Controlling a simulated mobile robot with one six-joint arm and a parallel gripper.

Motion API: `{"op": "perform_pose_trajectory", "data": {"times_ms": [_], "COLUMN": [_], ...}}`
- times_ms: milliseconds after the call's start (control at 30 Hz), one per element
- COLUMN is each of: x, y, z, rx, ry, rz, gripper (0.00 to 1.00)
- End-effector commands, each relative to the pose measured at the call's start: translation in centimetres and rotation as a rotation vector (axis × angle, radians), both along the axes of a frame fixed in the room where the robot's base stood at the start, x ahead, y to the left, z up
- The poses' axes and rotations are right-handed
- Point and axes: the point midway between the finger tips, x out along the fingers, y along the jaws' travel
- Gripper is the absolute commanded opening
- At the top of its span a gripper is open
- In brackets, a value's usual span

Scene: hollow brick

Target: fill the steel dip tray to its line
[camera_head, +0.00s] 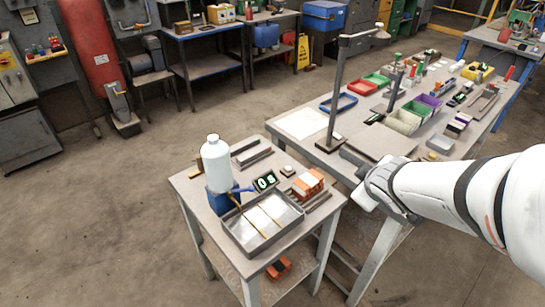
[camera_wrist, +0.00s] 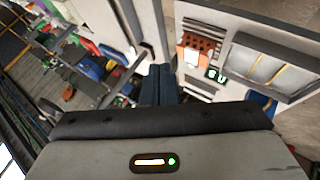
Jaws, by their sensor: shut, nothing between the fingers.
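The steel dip tray (camera_head: 233,241) sits on a small side table; it also shows in the wrist view (camera_wrist: 234,63). Two thin yellow-brown strips cross it over a pale inside; I cannot tell the liquid level. A white bottle (camera_head: 214,163) stands upright on a blue stand (camera_head: 218,200), with a blue tap (camera_head: 238,190) at the tray's back edge. A small display (camera_head: 265,181) with lit green digits stands behind the tray. My gripper (camera_head: 350,160) is shut and empty, right of and apart from the bottle and tray; its fingers (camera_wrist: 158,85) show in the wrist view.
An orange hollow brick (camera_head: 308,184) lies right of the display. A long bench (camera_head: 375,143) with a lamp post (camera_head: 338,90), coloured bins and tools adjoins behind. An orange object (camera_head: 278,267) lies on the lower shelf. The floor at left is clear.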

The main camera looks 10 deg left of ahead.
Motion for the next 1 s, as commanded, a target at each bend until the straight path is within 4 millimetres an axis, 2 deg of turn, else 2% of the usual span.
{"op": "perform_pose_trajectory", "data": {"times_ms": [33, 100, 200, 300, 400, 533, 700, 833, 1000], "x": [0.8, 3.2, 4.2, 3.9, 2.6, 0.2, -2.0, -2.4, -1.8], "y": [1.2, 2.5, 6.1, 10.0, 13.4, 16.4, 18.1, 18.8, 20.6], "z": [-2.9, -4.1, -6.9, -9.6, -11.6, -13.1, -13.4, -13.3, -13.3], "rx": [-0.07, -0.129, -0.177, -0.189, -0.167, -0.108, -0.042, -0.024, -0.021], "ry": [0.0, -0.134, -0.248, -0.374, -0.508, -0.667, -0.797, -0.831, -0.83], "rz": [0.15, 0.279, 0.541, 0.795, 1.006, 1.196, 1.308, 1.332, 1.335], "gripper": [0.0, 0.0, 0.0, 0.0, 0.0, 0.0, 0.0, 0.0, 0.0]}}
